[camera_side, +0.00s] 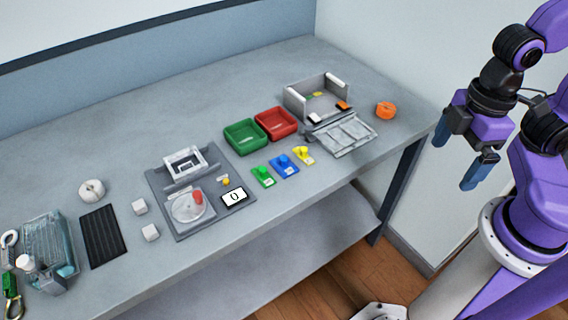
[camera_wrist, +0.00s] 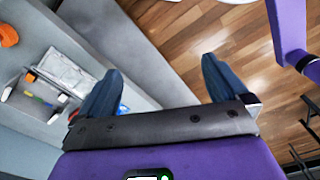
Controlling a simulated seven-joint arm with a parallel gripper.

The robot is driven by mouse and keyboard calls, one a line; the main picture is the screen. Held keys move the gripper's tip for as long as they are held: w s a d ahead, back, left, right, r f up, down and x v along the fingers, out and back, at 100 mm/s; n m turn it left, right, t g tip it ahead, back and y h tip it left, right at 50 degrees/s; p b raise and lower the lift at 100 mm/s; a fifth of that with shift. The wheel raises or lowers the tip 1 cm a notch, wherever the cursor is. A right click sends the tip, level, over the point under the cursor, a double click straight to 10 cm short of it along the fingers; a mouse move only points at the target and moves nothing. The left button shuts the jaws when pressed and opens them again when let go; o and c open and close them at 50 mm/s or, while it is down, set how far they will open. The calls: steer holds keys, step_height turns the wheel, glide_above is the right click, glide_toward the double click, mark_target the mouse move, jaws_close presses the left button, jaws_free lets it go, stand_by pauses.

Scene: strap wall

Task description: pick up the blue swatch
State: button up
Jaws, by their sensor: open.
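The blue swatch (camera_side: 285,166) lies on the grey table in the side view, with a small raised blue knob on it. It sits between the green swatch (camera_side: 263,176) and the yellow swatch (camera_side: 303,155), apart from both. My gripper (camera_side: 457,152) is open and empty, off the table's right end and well to the right of the blue swatch. Its two blue fingers point down.
A green bin (camera_side: 245,137) and a red bin (camera_side: 276,123) stand behind the swatches. A grey open box (camera_side: 316,98) with its lid (camera_side: 341,134) and an orange roll (camera_side: 385,110) lie to the right. A scale-like station (camera_side: 190,200) stands left. Table in front is clear.

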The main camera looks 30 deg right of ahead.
steer(key=w+a+r+n, duration=0.1)
steer(key=w+a, duration=0.4)
steer(key=w, duration=0.3)
steer(key=w+a+n, duration=0.2)
steer(key=w+a, duration=0.4)
steer(key=w, duration=0.2)
steer(key=n, duration=0.2)
glide_above(283, 159)
step_height(283, 159, down, 14)
steer(key=shift+f, duration=3)
steer(key=c, duration=1.1)
